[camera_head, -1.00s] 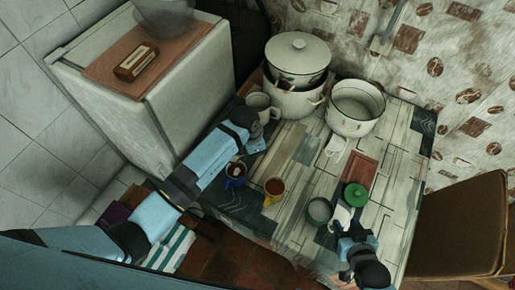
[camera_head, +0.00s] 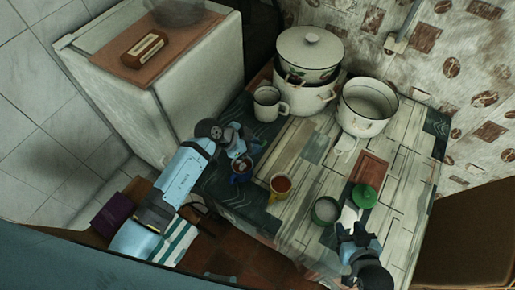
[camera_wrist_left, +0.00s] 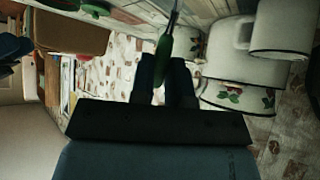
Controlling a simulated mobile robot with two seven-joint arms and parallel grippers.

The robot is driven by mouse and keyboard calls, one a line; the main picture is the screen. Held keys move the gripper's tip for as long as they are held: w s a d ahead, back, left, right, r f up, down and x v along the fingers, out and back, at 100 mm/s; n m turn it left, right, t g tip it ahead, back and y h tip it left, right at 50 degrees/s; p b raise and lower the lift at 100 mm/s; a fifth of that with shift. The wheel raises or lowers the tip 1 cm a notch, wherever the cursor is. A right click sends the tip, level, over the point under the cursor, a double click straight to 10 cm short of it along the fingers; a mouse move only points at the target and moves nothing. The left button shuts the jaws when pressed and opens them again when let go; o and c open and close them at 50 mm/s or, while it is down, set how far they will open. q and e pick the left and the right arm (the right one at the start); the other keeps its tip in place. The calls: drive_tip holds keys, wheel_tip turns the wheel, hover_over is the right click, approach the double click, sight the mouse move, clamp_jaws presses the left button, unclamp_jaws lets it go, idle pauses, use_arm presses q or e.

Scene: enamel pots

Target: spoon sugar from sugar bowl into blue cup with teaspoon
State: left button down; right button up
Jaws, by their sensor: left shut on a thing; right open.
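My left gripper (camera_head: 242,152) is shut on a teaspoon with a green handle (camera_wrist_left: 163,47); the metal end runs out of the top of the left wrist view. The gripper is just behind the blue cup (camera_head: 241,174) and close to it; the spoon's bowl cannot be made out in the head view. The blue cup stands upright, its inside partly visible. My right gripper (camera_head: 358,238) is open near the sugar bowl, at the table's front edge.
A yellow cup of brown liquid (camera_head: 281,186) stands between blue cup and sugar bowl. A white mug (camera_head: 268,102), stacked pots (camera_head: 307,75) and an open white pot (camera_head: 366,106) stand at the back. A brown board (camera_head: 369,169) lies at the right.

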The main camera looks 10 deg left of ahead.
use_arm(q)
drive_tip(key=shift+a+f+b, duration=0.15)
drive_tip(key=shift+b, duration=0.5)
drive_tip(key=shift+s+a+h+b, duration=0.15)
drive_tip(key=shift+h+b, duration=0.25)
drive_tip(key=shift+b, duration=0.35)
drive_tip(key=a+h+b, duration=0.1)
drive_tip(key=s+a+t+h+b, duration=0.1)
drive_tip(key=shift+t+h+b, duration=0.3)
drive_tip(key=shift+h, duration=0.1)
drive_tip(key=shift+s+a+r+t+h+b, duration=0.2)
drive_tip(key=shift+a+r+t+h+b, duration=0.1)
drive_tip(key=shift+a+h+b, duration=0.25)
use_arm(e)
drive_tip(key=f, duration=0.6)
drive_tip(key=shift+w+a+f, duration=0.1)
drive_tip(key=shift+a+f, duration=0.2)
drive_tip(key=shift+a, duration=0.1)
use_arm(q)
drive_tip(key=shift+s+a+r+h+b, duration=0.15)
drive_tip(key=shift+a+h+b, duration=0.1)
drive_tip(key=shift+h+b, duration=0.3)
use_arm(e)
drive_tip(key=shift+d+f, duration=0.2)
drive_tip(key=shift+f, duration=0.45)
use_arm(q)
drive_tip(key=shift+r, duration=0.1)
use_arm(e)
drive_tip(key=shift+r, duration=0.25)
